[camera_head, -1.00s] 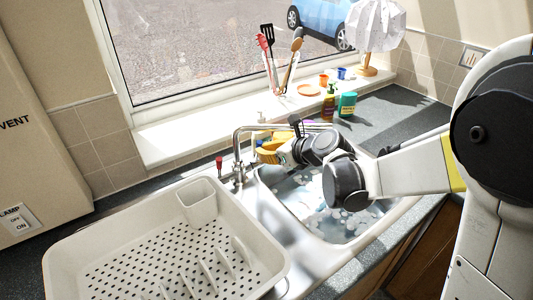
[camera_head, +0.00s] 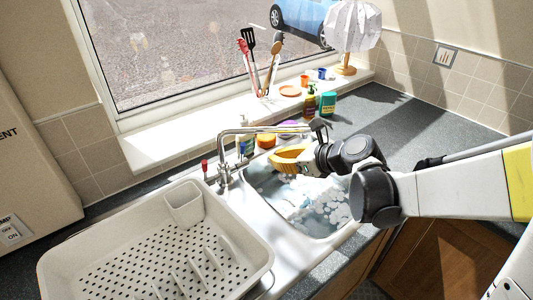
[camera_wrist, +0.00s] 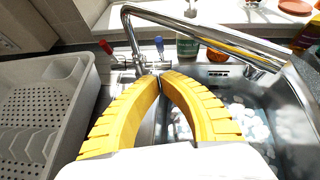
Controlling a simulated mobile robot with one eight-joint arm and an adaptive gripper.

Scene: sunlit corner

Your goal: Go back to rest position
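My gripper (camera_head: 276,158) has yellow ribbed fingers and hangs over the sink, right of the tap. In the wrist view, the two fingertips (camera_wrist: 161,76) meet, with nothing seen between them. The metal sink (camera_head: 300,205) holds water with white foam patches, and its foamy basin also shows in the wrist view (camera_wrist: 245,120). My arm reaches in from the right, above the sink's right side.
The curved tap (camera_head: 222,160) stands close left of my gripper; its spout (camera_wrist: 205,38) crosses the wrist view above the fingers. A white dish rack (camera_head: 160,250) is left. Bottles (camera_head: 328,103) stand behind. Counter (camera_head: 420,130) at back right is clear.

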